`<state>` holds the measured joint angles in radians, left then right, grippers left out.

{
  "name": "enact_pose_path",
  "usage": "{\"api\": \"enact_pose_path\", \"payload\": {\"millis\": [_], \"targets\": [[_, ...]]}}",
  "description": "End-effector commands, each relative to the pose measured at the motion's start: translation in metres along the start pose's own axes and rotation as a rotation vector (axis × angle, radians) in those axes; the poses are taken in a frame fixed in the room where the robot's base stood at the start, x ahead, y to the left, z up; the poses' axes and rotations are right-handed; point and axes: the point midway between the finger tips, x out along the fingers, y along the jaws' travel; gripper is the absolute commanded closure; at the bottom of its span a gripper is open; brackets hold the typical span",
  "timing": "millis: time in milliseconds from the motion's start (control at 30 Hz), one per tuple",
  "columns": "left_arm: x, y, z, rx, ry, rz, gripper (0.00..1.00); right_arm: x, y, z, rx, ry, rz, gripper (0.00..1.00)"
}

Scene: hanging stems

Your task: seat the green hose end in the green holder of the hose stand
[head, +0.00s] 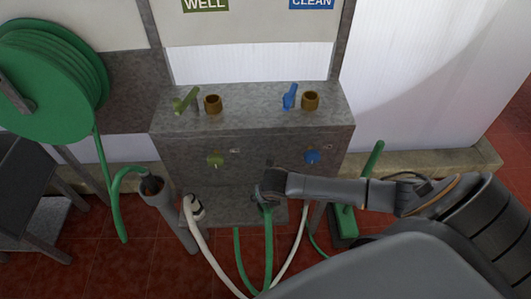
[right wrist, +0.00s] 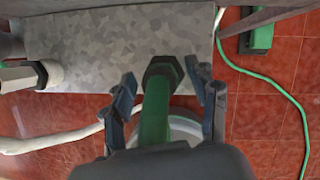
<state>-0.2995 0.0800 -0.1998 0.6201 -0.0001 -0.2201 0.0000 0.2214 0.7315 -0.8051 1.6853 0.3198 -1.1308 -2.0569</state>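The green hose (head: 267,250) rises from the floor to my right gripper (head: 265,192), low in front of the grey stone stand (head: 280,150). In the right wrist view the dark hex hose end (right wrist: 164,72) on the green hose (right wrist: 155,118) lies between the fingers of my right gripper (right wrist: 160,88). The fingers are apart, with a gap on the hose's left side. On the stand's top, a brass socket (head: 213,104) sits beside a green lever (head: 185,99), below the WELL sign. A green tap (head: 215,158) is on the front. I cannot tell which part is the green holder. My left gripper is out of view.
A blue lever (head: 290,96) and second brass socket (head: 310,101) stand at right on top. A white hose (head: 205,245) has its end near the stand's foot. A grey tube (head: 170,208) at left has a green hose at its mouth. A green hose reel (head: 50,80) is far left.

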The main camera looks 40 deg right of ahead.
Motion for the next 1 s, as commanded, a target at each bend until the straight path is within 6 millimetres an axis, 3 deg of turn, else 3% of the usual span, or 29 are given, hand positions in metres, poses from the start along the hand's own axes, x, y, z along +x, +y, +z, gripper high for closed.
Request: {"api": "enact_pose_path", "payload": {"millis": [267, 700, 1000], "targets": [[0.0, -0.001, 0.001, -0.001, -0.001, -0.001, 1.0, -0.009, 0.0, 0.0, -0.001, 0.0, 0.001, 0.41], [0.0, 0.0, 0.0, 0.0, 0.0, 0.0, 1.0, -0.089, 0.0, 0.001, -0.002, -0.002, 0.001, 0.41], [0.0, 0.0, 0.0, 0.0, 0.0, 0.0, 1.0, -0.119, 0.0, 0.0, 0.0, 0.0, 0.001, 0.41]]}}
